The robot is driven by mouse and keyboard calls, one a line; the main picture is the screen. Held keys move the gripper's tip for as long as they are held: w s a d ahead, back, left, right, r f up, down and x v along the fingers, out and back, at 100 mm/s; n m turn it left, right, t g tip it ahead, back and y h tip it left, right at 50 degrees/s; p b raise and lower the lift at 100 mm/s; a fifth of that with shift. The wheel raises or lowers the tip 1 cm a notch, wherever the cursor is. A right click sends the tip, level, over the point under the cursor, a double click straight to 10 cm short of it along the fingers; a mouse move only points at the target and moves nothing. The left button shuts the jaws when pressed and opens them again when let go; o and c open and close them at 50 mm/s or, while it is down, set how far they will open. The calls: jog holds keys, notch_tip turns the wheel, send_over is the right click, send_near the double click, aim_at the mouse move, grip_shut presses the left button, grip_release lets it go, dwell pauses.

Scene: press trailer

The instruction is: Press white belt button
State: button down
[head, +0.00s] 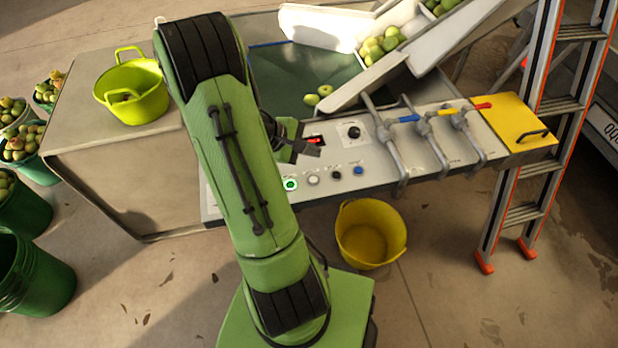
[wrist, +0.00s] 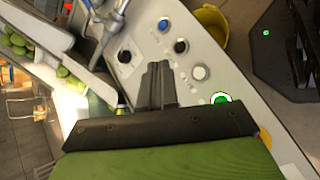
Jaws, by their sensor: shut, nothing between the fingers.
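The white button (head: 313,179) sits in the row on the grey control panel (head: 400,160), between a green-lit button (head: 290,184) and a black button (head: 336,173). In the wrist view the white button (wrist: 200,72) is to the right of the fingertips, clear of them. My gripper (head: 312,149) is shut and empty. In the head view it shows above the row, near the panel's upper left part. In the wrist view its fingers (wrist: 157,70) point across the panel and hide part of it. No contact with the white button shows.
A blue button (head: 358,170) ends the row; a black knob (head: 354,132) is above it. Pipes with blue, yellow and red handles (head: 440,113) rise to the right. A yellow bucket (head: 370,234) stands on the floor below. A green tub (head: 133,92) is on the left table.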

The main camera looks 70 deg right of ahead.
aim_at(310, 180)
jog(key=shift+f, duration=0.15)
notch_tip(310, 180, down, 9)
jog(key=b, duration=0.7)
jog(key=shift+r+b, duration=0.2)
jog(key=shift+b, duration=0.15)
jog(key=shift+f, duration=0.1)
dwell(1.2)
jog(key=shift+f, duration=0.3)
